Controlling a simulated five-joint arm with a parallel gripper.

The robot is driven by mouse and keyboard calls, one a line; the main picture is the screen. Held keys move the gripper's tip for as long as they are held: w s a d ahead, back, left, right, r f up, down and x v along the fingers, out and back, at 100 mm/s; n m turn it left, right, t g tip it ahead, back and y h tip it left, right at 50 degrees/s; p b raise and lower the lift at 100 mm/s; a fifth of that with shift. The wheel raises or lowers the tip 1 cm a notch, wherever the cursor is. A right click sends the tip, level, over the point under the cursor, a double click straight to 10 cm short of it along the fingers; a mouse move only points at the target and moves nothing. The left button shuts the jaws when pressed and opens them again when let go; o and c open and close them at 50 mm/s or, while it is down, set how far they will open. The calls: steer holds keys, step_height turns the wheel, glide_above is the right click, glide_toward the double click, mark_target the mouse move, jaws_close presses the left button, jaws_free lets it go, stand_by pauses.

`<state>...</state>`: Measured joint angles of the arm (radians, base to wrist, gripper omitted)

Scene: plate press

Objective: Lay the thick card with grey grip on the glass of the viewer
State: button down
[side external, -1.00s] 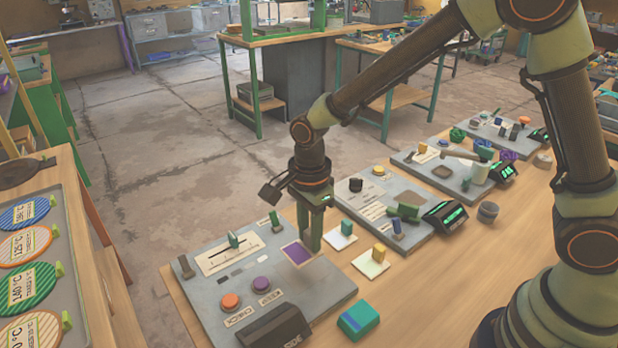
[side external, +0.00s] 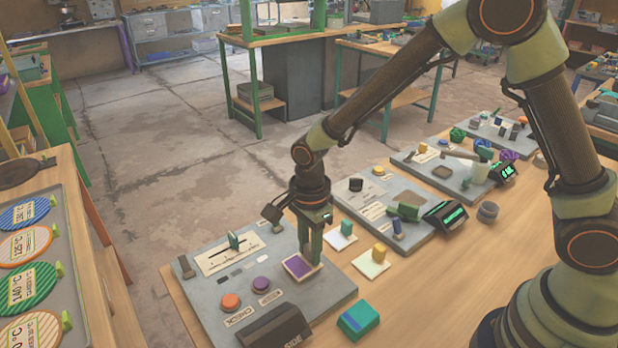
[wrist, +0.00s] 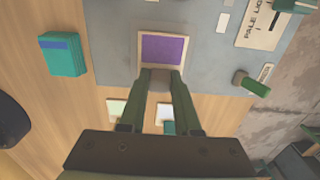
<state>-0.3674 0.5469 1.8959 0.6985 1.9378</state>
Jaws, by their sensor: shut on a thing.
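The thick card (side external: 299,266) has a purple face and a cream border. In the wrist view, the card (wrist: 162,49) juts forward from the fingertips, and its grey-brown grip (wrist: 156,79) is between them. My gripper (side external: 314,258) is shut on that grip; its fingertips also show in the wrist view (wrist: 157,77). The card is at the right edge of the grey viewer panel (side external: 215,300), low over it or resting on it; I cannot tell which. No bare glass shows, so it may be hidden under the card.
An orange button (side external: 230,301) and a purple button (side external: 261,285) stand left of the card. A card with a yellow grip (side external: 372,264) and one with a teal grip (side external: 341,236) lie to the right. A teal block (side external: 358,319) sits in front.

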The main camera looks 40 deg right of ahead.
steer(key=shift+f, duration=0.55)
stand_by(0.9)
steer(key=c, duration=0.5)
jaws_free()
steer(key=shift+c, duration=0.2)
step_height(320, 180, up, 12)
steer(key=s+d+r+n+t, duration=0.2)
steer(key=s+d+r+n, duration=0.2)
steer(key=d+n, duration=0.3)
steer(key=s+d+r+n+t, duration=0.3)
steer(key=s+d+r+n, duration=0.2)
steer(key=n, duration=0.6)
steer(key=d+r, duration=0.1)
steer(key=d, duration=0.1)
steer(key=shift+s+d+t, duration=0.25)
steer(key=shift+d+t, duration=0.05)
